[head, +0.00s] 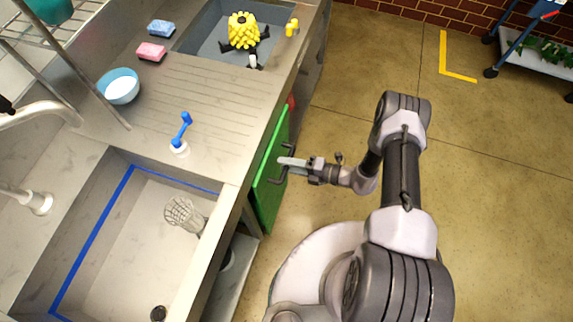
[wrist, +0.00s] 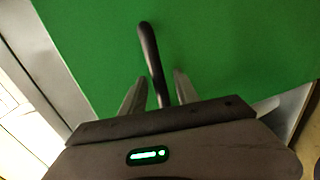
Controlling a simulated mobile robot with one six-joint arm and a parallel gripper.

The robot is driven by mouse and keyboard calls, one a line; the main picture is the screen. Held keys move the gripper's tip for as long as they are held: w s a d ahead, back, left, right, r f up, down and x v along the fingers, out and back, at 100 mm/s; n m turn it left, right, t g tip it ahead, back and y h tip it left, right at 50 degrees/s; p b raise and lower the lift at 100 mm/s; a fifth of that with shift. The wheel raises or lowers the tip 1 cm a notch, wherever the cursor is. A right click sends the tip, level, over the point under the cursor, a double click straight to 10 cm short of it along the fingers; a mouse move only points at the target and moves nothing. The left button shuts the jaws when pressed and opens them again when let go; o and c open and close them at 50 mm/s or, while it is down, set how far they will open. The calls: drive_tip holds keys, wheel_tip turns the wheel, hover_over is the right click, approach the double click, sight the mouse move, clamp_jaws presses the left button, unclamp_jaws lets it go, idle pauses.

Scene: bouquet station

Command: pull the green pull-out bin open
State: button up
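The green pull-out bin (head: 271,163) is under the counter, and its front looks about level with the counter's front edge. A dark bar handle (head: 274,181) stands out from that front. The green front (wrist: 235,50) and the handle (wrist: 151,55) also show in the wrist view. My gripper (head: 284,162) is at the handle, facing the green front. In the wrist view my gripper (wrist: 159,78) is open, with the bar between its two fingers.
The counter holds a sink with a wire-like glass (head: 184,214), a blue brush (head: 181,132), a bowl (head: 120,86) and sponges (head: 151,52). A second basin holds a yellow object (head: 243,30). A trolley (head: 540,55) stands far right. The floor (head: 480,170) at right is clear.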

drive_tip(key=shift+w+a, duration=0.1)
drive_tip(key=shift+a, duration=0.15)
clamp_jaws()
idle(1.4)
